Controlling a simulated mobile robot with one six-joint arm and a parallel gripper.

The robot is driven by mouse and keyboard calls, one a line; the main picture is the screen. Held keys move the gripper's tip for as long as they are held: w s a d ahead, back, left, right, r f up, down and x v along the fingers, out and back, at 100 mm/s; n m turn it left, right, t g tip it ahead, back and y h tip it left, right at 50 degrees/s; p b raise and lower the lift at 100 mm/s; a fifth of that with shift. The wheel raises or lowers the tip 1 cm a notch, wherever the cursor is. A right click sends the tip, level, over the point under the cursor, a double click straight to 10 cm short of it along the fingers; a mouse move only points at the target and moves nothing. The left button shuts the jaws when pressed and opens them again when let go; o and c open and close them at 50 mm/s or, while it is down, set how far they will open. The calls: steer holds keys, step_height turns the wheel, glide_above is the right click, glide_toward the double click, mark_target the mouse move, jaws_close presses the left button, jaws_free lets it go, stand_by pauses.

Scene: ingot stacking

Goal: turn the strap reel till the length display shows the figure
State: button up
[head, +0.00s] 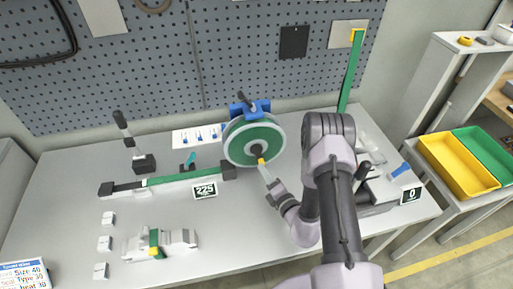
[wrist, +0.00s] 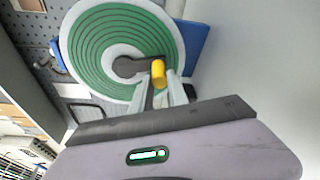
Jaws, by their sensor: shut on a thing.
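The strap reel (head: 240,140) is a white-rimmed disc wound with green strap, on a blue stand at the back middle of the bench. It also fills the upper left of the wrist view (wrist: 95,40). It has a dark crank with a yellow handle (wrist: 158,73). My gripper (head: 263,166) is shut on the yellow handle, in front of the reel's lower right. The length display (head: 205,190) stands left of my gripper and reads 225. Green strap (head: 185,177) runs left from the reel in a dark guide. The figure asked for is not clear on the card (head: 24,274).
A second display (head: 411,194) at the right reads 0, beside a grey device. A white and yellow-green tool (head: 158,243) and several small white blocks lie at front left. Yellow (head: 455,165) and green trays stand right. The bench's front middle is clear.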

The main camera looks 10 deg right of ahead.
steer(key=shift+o, duration=0.6)
steer(key=shift+a+r, duration=0.1)
steer(key=shift+a, duration=0.85)
steer(key=shift+o, duration=0.8)
steer(key=shift+a+r, duration=0.3)
steer(key=shift+a, duration=0.35)
steer(key=shift+c, duration=0.7)
steer(key=shift+a+r+p, duration=0.4)
steer(key=shift+a+p, duration=0.15)
steer(key=shift+p, duration=0.1)
steer(key=shift+a, duration=0.3)
steer(key=shift+c, duration=0.7)
steer(key=o, duration=0.6)
steer(key=shift+d, duration=0.15)
